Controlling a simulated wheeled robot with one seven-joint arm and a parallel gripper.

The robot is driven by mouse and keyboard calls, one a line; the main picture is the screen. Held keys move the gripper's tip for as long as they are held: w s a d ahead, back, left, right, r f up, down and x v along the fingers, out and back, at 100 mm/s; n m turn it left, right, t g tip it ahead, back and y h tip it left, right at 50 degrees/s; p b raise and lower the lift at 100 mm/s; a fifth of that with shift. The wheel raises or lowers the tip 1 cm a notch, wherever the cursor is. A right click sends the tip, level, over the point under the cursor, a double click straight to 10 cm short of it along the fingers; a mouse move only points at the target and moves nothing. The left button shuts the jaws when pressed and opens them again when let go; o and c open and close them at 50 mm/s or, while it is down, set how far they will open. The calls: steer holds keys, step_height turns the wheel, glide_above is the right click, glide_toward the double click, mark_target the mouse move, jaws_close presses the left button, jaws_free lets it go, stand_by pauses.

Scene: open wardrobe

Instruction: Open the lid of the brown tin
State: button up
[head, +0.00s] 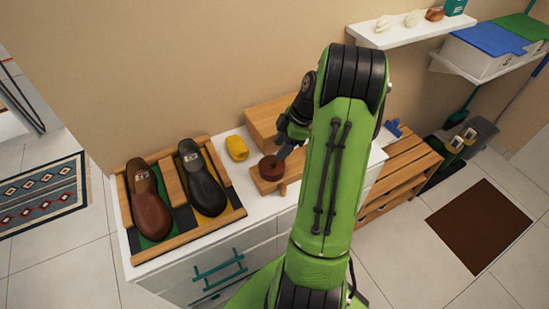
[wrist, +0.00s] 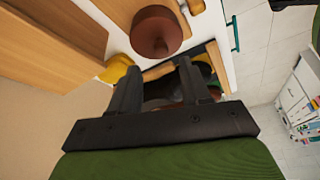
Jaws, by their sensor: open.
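The brown tin (head: 271,168), round and dark reddish brown, sits on a small wooden stand (head: 265,184) on the white cabinet top. It looks closed, though its lid seam is too small to make out. In the wrist view the tin (wrist: 157,28) lies just beyond the fingertips, at the top of the picture. My gripper (head: 281,150) is close above and beside the tin in the head view. In the wrist view my gripper (wrist: 158,68) has its two fingers spread, with nothing held between them. I cannot tell whether a finger touches the tin.
A wooden box (head: 262,117) stands against the wall behind the tin. A yellow cloth-like item (head: 237,148) lies left of it. A wooden tray (head: 150,256) with a brown shoe (head: 148,203) and a black shoe (head: 203,182) fills the cabinet's left end.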

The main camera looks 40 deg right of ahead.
mark_target(273, 161)
steer(key=x, duration=0.5)
steer(key=shift+w+a+f, duration=0.1)
steer(key=shift+a+f, duration=0.1)
steer(key=shift+f, duration=0.1)
jaws_close()
steer(key=shift+r, duration=0.1)
